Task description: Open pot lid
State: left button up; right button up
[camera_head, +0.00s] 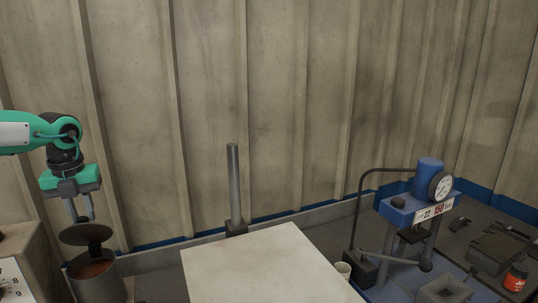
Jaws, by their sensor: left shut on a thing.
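The pot (97,285) stands at the lower left, cut by the bottom edge of the picture. Its dark round lid (73,236) is off the rim and tilted above it, so the reddish-brown contents (93,269) show. My left gripper (83,217) comes down from the upper left and is shut on the lid at its top. My right gripper is not in view.
A pale flat surface (260,265) lies at the bottom centre, with a grey post (234,185) behind it. A blue press with a dial (427,180) stands on the right. A red jar (516,278) is at the far right. A corrugated wall closes the back.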

pick_arm(q)
jog(key=shift+w+a+r+p, duration=0.15)
jog(key=shift+w+r+p, duration=0.1)
jog(key=shift+p, duration=0.35)
jog(key=shift+w+a+g+p, duration=0.15)
jog(key=shift+w+g+p, duration=0.15)
jog(key=shift+w+p, duration=0.1)
jog(key=shift+f, duration=0.15)
